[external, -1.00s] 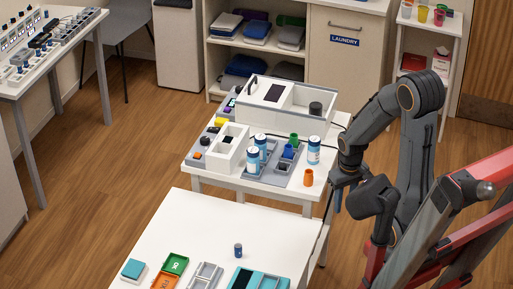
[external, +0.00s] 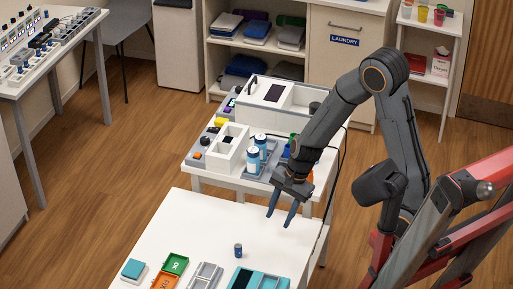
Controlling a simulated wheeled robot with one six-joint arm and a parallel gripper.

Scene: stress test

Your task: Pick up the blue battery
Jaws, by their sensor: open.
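The blue battery (external: 238,251) is a small dark blue cylinder with a lighter top. It stands upright on the white front table (external: 190,225), behind the teal tray. My gripper (external: 279,221) is open and empty, its two blue-grey fingers pointing down. In the picture it is above and to the right of the battery, apart from it. Its exact height over the table is hard to tell.
Green and orange trays (external: 176,264), a grey tray (external: 206,275) and a teal tray (external: 262,279) line the table's front. Blue-and-white bottles (external: 253,160) stand on the table behind. The front table's middle is clear.

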